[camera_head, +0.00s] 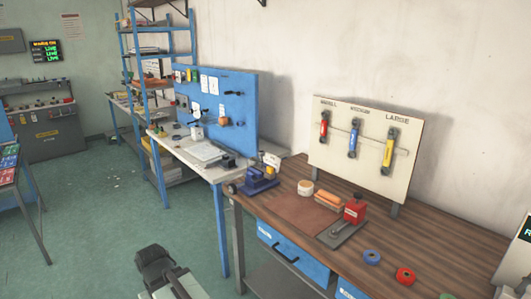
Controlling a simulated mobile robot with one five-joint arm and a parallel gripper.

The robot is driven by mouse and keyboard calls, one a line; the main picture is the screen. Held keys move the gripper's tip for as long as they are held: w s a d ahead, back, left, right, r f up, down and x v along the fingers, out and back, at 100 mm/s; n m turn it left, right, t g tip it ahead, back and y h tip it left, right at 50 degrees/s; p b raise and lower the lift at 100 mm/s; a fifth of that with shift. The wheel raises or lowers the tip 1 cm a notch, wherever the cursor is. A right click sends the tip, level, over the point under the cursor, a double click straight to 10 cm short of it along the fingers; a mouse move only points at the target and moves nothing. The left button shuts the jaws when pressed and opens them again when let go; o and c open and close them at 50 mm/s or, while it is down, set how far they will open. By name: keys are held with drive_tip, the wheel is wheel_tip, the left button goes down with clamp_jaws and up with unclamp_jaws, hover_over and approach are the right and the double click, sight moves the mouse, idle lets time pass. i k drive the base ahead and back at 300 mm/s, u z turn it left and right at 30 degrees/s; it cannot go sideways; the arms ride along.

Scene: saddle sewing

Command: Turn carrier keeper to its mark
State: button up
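A pale board (362,185) labelled SMALL, MEDIUM and LARGE stands upright at the back of the brown workbench. A red-handled piece (324,126), a blue-handled piece (352,142) and a yellow-handled piece (388,153) hang on it, each under a label. A thin bar (372,142) crosses the board near them. I cannot tell which part is the carrier keeper, and no mark for it is readable. A dark part of my arm, with pale links, shows at the bottom left of centre, well apart from the board. Its fingers cannot be made out.
The workbench (455,250) holds a red device (354,209), orange blocks (329,201), a white round tub (305,187), a blue vise-like tool (259,181) and coloured rings. A second bench with a blue pegboard (230,95) stands behind.

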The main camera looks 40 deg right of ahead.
sight(261, 154)
drive_tip(key=z, duration=0.05)
drive_tip(key=i, duration=0.9)
